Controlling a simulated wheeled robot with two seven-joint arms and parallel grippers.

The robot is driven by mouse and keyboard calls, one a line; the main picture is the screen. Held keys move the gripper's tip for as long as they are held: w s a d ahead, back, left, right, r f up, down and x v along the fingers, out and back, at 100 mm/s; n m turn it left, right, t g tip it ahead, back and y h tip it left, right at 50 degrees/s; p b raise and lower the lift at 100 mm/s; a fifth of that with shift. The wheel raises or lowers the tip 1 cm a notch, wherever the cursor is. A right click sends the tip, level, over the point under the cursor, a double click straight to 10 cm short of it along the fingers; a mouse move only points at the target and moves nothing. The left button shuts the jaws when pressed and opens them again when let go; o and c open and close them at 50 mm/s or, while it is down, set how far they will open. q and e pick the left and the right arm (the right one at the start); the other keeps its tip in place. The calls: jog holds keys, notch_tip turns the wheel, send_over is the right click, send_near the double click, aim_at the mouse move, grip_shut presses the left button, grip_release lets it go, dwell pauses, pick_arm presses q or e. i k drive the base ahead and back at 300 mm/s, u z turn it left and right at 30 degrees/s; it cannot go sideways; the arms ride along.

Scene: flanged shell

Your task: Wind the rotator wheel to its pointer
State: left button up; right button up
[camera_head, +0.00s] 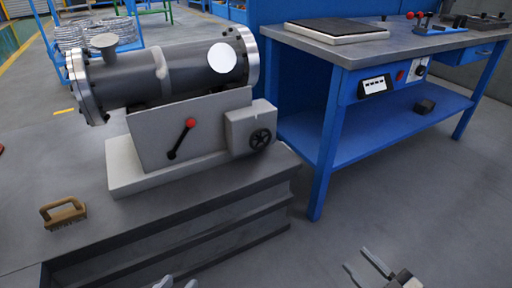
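The rotator wheel (260,139), a small black spoked handwheel, is on the front of a light grey box (246,122) at the right end of the rotator stand (185,135). I cannot make out a pointer by the wheel. A grey flanged shell (195,70) lies across the top of the stand, with a white round patch near its right flange. A lever with a red knob (190,122) is on the stand's front. My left gripper (177,283) shows only its fingertips at the bottom edge, apart. My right gripper (364,265) is open and empty at the lower right. Both are away from the wheel.
The stand sits on a grey plinth (200,220) with a brown-handled brush (63,212) at its left. A blue workbench (330,140) stands to the right, bearing a black pad (335,29). The floor between the plinth and my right gripper is clear.

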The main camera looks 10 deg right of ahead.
aim_at(260, 139)
jog(key=u, duration=0.4)
jog(key=i, duration=1.15)
jog(key=z, duration=0.45)
